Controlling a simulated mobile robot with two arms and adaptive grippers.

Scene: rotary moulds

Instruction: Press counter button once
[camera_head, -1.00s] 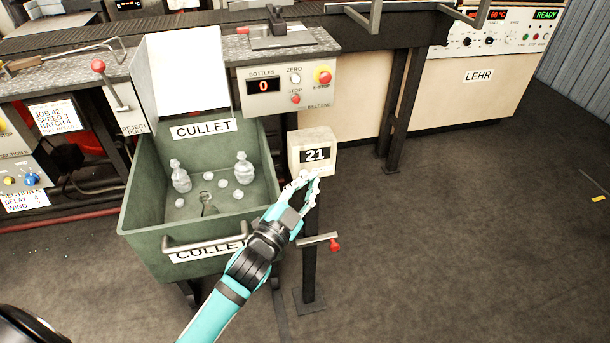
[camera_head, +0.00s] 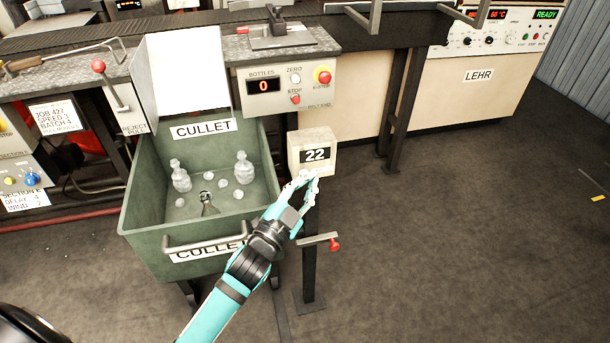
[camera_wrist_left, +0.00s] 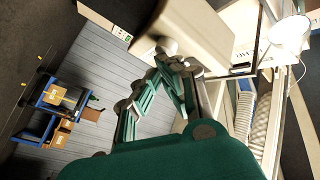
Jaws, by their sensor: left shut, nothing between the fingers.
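The counter is a cream box (camera_head: 312,150) on a dark post, with a display reading 22. It also shows in the left wrist view as a pale box (camera_wrist_left: 190,32). My left gripper (camera_head: 308,177) is shut and empty, with its fingertips at the lower front of the box. In the left wrist view my left gripper (camera_wrist_left: 170,62) has its tips right by a small pale round knob (camera_wrist_left: 165,46) on the box. I cannot tell whether they touch it. The fingers partly hide that side of the box in the head view. My right gripper is not in view.
A green cullet bin (camera_head: 145,205) with glass bottles and lumps stands left of my left arm. A red-tipped lever (camera_head: 318,241) sticks out from the post below the counter. A bottles panel (camera_head: 285,90) is above.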

